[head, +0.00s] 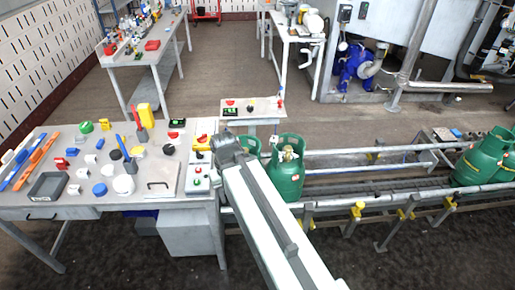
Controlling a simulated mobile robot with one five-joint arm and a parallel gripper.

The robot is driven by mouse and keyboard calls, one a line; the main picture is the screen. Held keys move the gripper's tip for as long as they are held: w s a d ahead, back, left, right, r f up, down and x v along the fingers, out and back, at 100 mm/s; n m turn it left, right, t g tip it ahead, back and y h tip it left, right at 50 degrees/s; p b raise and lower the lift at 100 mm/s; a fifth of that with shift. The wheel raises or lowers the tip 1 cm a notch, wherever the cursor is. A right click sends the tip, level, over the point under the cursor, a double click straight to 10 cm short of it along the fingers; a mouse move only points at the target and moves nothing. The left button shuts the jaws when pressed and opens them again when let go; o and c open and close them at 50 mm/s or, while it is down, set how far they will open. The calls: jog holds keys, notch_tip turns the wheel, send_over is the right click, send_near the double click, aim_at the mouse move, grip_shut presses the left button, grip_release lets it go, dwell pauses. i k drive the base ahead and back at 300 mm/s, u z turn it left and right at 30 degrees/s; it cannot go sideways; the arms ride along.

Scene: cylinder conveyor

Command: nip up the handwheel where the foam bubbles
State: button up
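A green gas cylinder (287,180) stands on the conveyor just right of my arm, with a pale valve (288,154) at its top inside the collar. Whether the pale patch there is foam is too small to tell. Another green cylinder (251,145) is mostly hidden behind my arm, and its valve cannot be made out. More green cylinders (484,160) stand at the right end of the conveyor. My gripper (228,142) is at the far end of my arm, left of the near cylinders and apart from the pale valve. Its fingers are not clear.
The conveyor (365,201) has side rails and yellow clamps. At left, a workbench (35,208) holds a grey tray (47,186), caps, tools and a control box (198,165). A small stand (251,115) with buttons is behind the conveyor.

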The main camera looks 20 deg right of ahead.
aim_at(288, 148)
jog(key=u, duration=0.2)
jog(key=i, duration=1)
jog(key=z, duration=0.1)
